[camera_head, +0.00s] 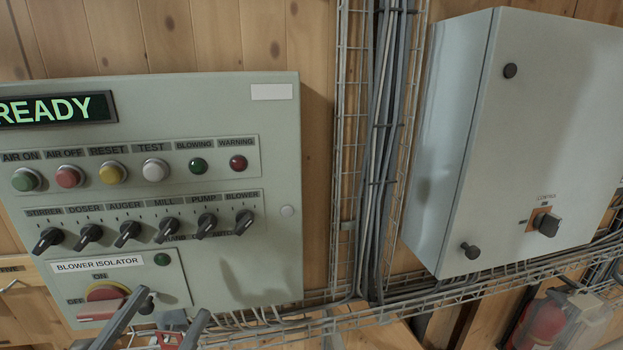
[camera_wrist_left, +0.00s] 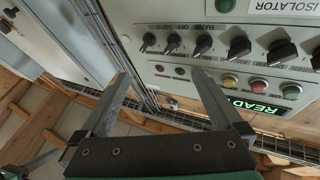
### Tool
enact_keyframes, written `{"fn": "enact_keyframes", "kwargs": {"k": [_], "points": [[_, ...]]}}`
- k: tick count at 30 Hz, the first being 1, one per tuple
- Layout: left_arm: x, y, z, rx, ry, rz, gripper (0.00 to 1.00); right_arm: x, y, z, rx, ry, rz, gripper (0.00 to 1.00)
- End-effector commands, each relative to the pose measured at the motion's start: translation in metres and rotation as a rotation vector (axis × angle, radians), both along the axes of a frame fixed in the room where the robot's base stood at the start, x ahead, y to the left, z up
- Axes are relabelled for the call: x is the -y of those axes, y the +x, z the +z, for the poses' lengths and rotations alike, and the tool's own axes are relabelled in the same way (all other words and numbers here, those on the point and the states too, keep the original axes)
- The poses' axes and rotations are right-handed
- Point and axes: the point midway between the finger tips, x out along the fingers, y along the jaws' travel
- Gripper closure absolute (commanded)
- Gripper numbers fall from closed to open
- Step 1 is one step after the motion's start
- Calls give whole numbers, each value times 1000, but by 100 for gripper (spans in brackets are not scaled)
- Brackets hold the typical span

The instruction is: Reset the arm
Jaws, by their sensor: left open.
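My left gripper (camera_head: 173,304) is at the bottom of the head view, in front of the lower part of the grey-green control panel (camera_head: 262,215). Its two fingers are spread and nothing shows between them. In the left wrist view the open fingers (camera_wrist_left: 163,76) point toward the panel, apart from its knobs. The red and yellow blower isolator switch (camera_head: 104,292) sits just left of the gripper, partly near the finger. The display (camera_head: 55,108) reads READY in green.
The panel has a row of push buttons and lamps, with several black selector knobs (camera_head: 128,234) below. A grey cabinet (camera_head: 545,120) with a small rotary switch (camera_head: 546,223) hangs at right. A wire cable tray (camera_head: 345,150) runs between them.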

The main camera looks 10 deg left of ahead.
Motion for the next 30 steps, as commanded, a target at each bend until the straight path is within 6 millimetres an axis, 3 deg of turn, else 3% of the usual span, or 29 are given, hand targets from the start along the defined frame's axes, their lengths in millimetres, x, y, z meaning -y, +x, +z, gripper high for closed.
{"fn": "enact_keyframes", "kwargs": {"k": [1,3,6,10,11,14,30], "points": [[20,-2,52,83,16,-27,0,0,0,13,0,0,0,100],[41,-10,110,190,20,-48,0,0,0,20,0,0,0,100],[61,-29,183,329,-5,-63,0,0,0,29,0,0,0,100],[63,-56,245,456,-71,-44,0,0,0,32,0,0,0,100],[58,-60,252,473,-91,-27,0,0,0,31,0,0,0,100],[43,-58,248,460,-159,4,0,0,0,30,0,0,0,100],[43,-57,247,454,-173,-10,0,0,0,30,0,0,0,100]]}}
